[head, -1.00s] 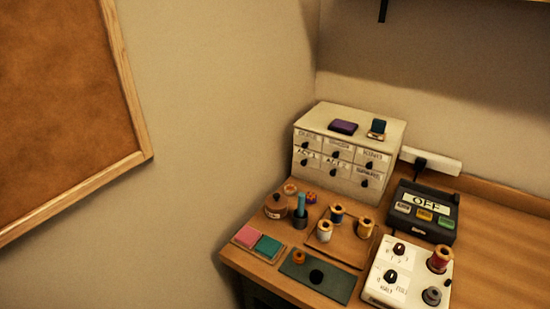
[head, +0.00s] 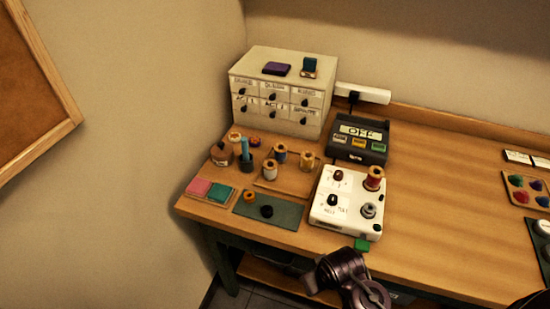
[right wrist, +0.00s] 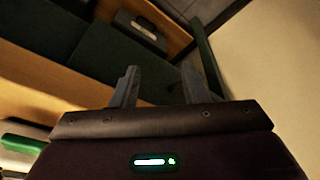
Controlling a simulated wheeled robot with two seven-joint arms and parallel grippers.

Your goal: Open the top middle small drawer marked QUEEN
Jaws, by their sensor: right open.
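The small drawer cabinet (head: 255,66) is a cream box at the back left of the table, with two rows of three small drawers. The top middle drawer (head: 284,91) looks shut, with a dark knob and a label that seems to read QUEEN, though the letters are blurred. My right gripper (right wrist: 160,87) is open and empty in the right wrist view, its two fingers apart. The cabinet is not seen in that view. A dark part of my arm shows at the bottom of the head view, well in front of the cabinet. My left gripper is not in view.
A purple block (head: 276,69) and a teal item lie on the cabinet. Several thread spools and a jar (head: 221,153) stand before it. A white knob box (head: 325,214) and a dark OFF device (head: 375,155) stand to its right. The table's right middle is clear.

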